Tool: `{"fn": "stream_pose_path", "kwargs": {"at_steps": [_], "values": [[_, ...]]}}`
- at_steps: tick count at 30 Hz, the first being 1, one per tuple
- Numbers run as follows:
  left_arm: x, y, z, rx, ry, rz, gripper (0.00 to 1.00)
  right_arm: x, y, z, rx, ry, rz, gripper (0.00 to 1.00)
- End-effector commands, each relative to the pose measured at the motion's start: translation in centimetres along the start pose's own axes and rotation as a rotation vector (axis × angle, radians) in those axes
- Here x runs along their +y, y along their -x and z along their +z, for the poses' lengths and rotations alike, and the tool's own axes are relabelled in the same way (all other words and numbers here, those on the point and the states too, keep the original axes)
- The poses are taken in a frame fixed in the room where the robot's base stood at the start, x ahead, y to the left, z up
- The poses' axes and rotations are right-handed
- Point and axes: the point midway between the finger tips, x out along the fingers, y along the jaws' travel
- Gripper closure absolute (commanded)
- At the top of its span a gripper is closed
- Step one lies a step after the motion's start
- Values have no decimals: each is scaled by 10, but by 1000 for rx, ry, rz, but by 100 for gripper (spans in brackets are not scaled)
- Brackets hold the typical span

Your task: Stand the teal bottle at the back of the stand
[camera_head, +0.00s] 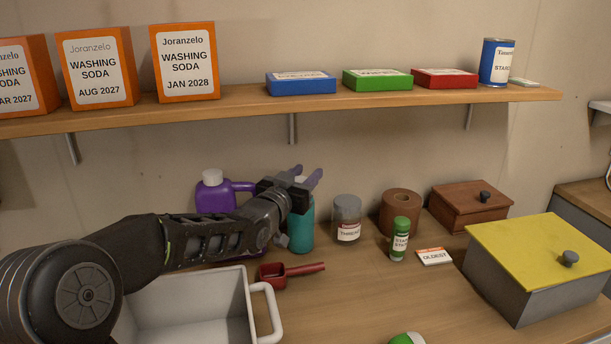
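The teal bottle (301,230) stands upright on the wooden counter, left of the middle. Its top is hidden behind my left gripper (306,174). The gripper's two fingers point up and away, with a gap between them. Nothing shows between the fingers, and I cannot tell whether the gripper touches the bottle. My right gripper is not in view. I cannot make out which thing is the stand.
A purple jug (214,196) is left of the bottle and a grey-lidded jar (347,219) right of it. A red scoop (290,272) and white bin (247,302) are in front. A shelf (240,101) runs above. A yellow-lidded box (540,250) stands right.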

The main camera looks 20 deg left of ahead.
Motion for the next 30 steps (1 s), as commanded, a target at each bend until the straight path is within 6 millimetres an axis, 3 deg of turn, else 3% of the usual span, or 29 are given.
{"fn": "stream_pose_path", "kwargs": {"at_steps": [6,17,30], "values": [[0,0,-1,0,0,0,47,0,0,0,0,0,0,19],[0,2,-4,0,0,0,47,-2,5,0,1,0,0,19],[-1,67,-3,2,0,-1,47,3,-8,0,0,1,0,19]]}}
